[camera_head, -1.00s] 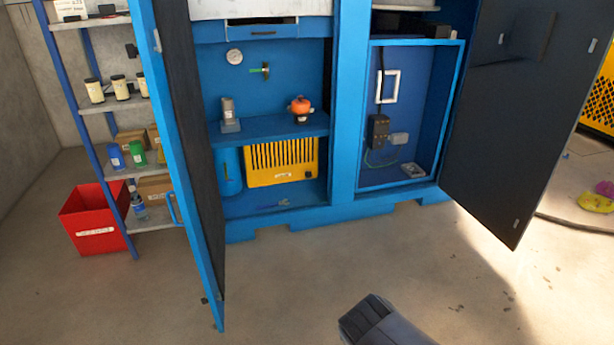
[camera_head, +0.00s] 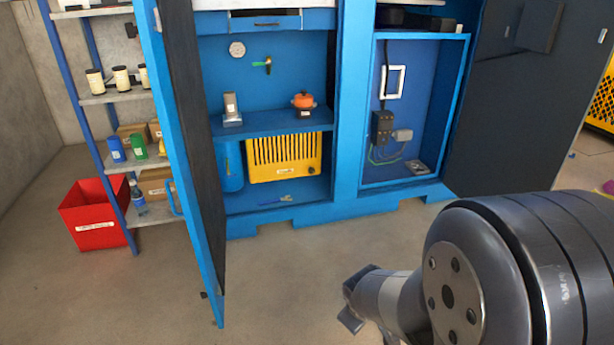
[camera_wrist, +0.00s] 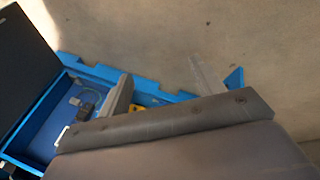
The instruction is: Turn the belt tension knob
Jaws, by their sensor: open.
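A yellow slotted guard (camera_head: 284,158) stands on the floor of the blue cabinet's middle bay, under the shelf. A small dark knob (camera_head: 311,173) sits at its lower right and looks like the belt tension knob; any label is too small to read. My gripper (camera_wrist: 159,70) shows in the wrist view with its two fingers apart and nothing between them. It is out in front of the cabinet, well away from the knob. A sliver of the yellow guard (camera_wrist: 124,108) shows near one finger in that view; the knob is hidden there.
The left door (camera_head: 196,150) and right door (camera_head: 510,100) stand open. An orange-topped part (camera_head: 303,102) and a grey part (camera_head: 231,109) sit on the shelf above the guard. A red bin (camera_head: 97,215) and a shelf rack are at left. Concrete floor ahead is clear.

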